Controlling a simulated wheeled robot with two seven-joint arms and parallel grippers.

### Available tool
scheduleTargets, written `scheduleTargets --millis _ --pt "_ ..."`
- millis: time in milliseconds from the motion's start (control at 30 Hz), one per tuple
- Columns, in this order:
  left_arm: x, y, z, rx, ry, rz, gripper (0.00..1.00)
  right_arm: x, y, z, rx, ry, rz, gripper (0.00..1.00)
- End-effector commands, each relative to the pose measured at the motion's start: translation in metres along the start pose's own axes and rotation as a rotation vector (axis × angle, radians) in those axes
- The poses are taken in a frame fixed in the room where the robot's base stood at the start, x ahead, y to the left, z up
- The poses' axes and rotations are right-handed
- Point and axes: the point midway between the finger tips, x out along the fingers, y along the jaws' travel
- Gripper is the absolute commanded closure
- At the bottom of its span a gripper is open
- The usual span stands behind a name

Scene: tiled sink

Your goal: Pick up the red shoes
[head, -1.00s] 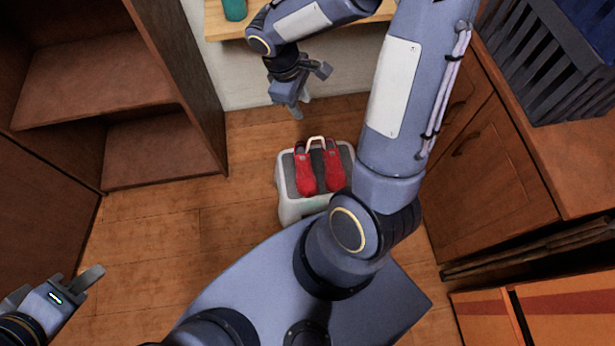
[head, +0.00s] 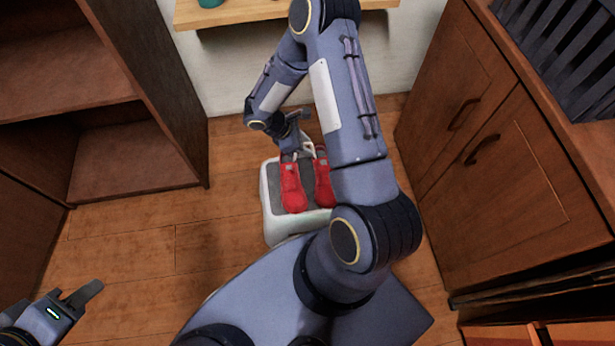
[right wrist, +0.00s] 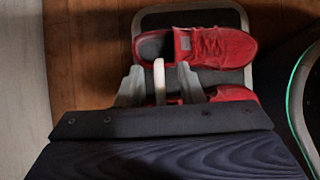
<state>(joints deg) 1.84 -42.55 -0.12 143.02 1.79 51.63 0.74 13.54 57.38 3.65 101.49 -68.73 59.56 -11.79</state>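The pair of red shoes, a left one (head: 292,190) and a right one (head: 324,188), sits side by side on the grey top of a white box-like stand (head: 268,215). My right gripper (head: 291,152) is at the shoes' far ends in the head view. In the right wrist view its two fingers (right wrist: 159,88) are apart, with a pale handle-like loop (right wrist: 158,78) between them. One red shoe (right wrist: 225,48) lies just beyond the fingers; the other (right wrist: 233,93) is partly hidden by the gripper. Contact cannot be told. My left gripper (head: 70,295) is open and empty at lower left.
A brown shelf unit (head: 150,100) stands left and a wooden cabinet (head: 490,170) right. A wooden ledge (head: 240,12) with a green item (head: 210,3) is at the back. Wooden floor (head: 150,240) is clear left of the stand.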

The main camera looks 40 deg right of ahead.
Motion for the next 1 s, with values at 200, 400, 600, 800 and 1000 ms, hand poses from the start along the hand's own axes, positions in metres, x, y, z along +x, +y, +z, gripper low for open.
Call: scheduleTargets --millis 200,400,600,800,1000 --pt "0.0061 -0.0028 0.0031 0.000 0.000 0.000 0.64 0.0177 0.0001 -0.0005 0.000 0.001 0.000 0.66" --pt "0.0055 -0.0025 0.0028 0.000 0.000 0.000 0.64 0.0170 0.0002 -0.0001 0.000 0.001 0.000 0.67" --pt "0.0055 -0.0025 0.0028 0.000 0.000 0.000 0.64 0.0169 0.0002 -0.0001 0.001 0.001 0.000 0.93" --pt "0.0055 -0.0025 0.0028 0.000 0.000 0.000 0.64 0.0169 0.0002 -0.0001 0.001 0.001 0.000 1.00" --pt "0.0055 -0.0025 0.0028 0.000 0.000 0.000 0.64 0.0168 0.0002 -0.0001 0.001 0.001 0.000 1.00"
